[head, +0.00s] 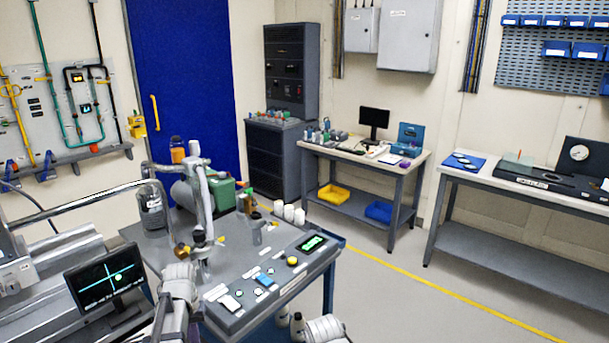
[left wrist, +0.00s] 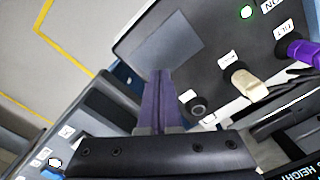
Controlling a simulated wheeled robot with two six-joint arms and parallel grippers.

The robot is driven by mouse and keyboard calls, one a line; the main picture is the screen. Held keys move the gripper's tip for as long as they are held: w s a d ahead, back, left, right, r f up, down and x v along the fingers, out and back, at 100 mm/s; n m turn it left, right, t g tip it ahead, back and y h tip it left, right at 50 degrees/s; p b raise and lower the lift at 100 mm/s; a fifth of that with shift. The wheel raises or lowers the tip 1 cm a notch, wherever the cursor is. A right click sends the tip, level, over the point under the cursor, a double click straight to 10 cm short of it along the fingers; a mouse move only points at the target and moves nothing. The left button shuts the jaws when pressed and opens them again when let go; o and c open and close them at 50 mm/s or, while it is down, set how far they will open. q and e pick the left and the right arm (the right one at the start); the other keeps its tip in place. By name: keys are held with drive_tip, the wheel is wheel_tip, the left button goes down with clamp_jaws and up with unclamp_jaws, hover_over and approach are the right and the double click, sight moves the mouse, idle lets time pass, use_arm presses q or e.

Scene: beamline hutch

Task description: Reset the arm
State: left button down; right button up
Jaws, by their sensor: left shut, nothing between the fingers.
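In the left wrist view my left gripper (left wrist: 158,78) is shut and empty, its thin purple-dark fingers pointing at a dark control box. A plain grey square plate (left wrist: 165,45) lies just beyond the fingertips; I cannot tell whether they touch it. On the box (left wrist: 215,20) are a cream lever (left wrist: 248,84), a purple lever (left wrist: 303,52), a black round button (left wrist: 197,107) and a white-green button (left wrist: 246,12). In the head view a pale link of my left arm (head: 180,282) shows low, but I cannot make out the gripper. My right gripper is out of view.
The grey bench (head: 160,250) carries a switch panel with a green display (head: 312,243), a yellow button (head: 292,261) and a blue switch (head: 265,281). A monitor (head: 105,280) with a cyan cross stands at left. Open floor with a yellow line (head: 430,288) lies right.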

use_arm(q)
drive_tip(key=s+d+m, duration=0.3)
drive_tip(key=s+d, duration=0.4)
drive_tip(key=d, duration=0.5)
drive_tip(key=s+d+m+y, duration=0.1)
drive_tip(key=s+d+m, duration=0.2)
drive_tip(key=s+d, duration=0.5)
drive_tip(key=d, duration=0.3)
drive_tip(key=shift+d, duration=0.4)
drive_tip(key=shift+s, duration=0.1)
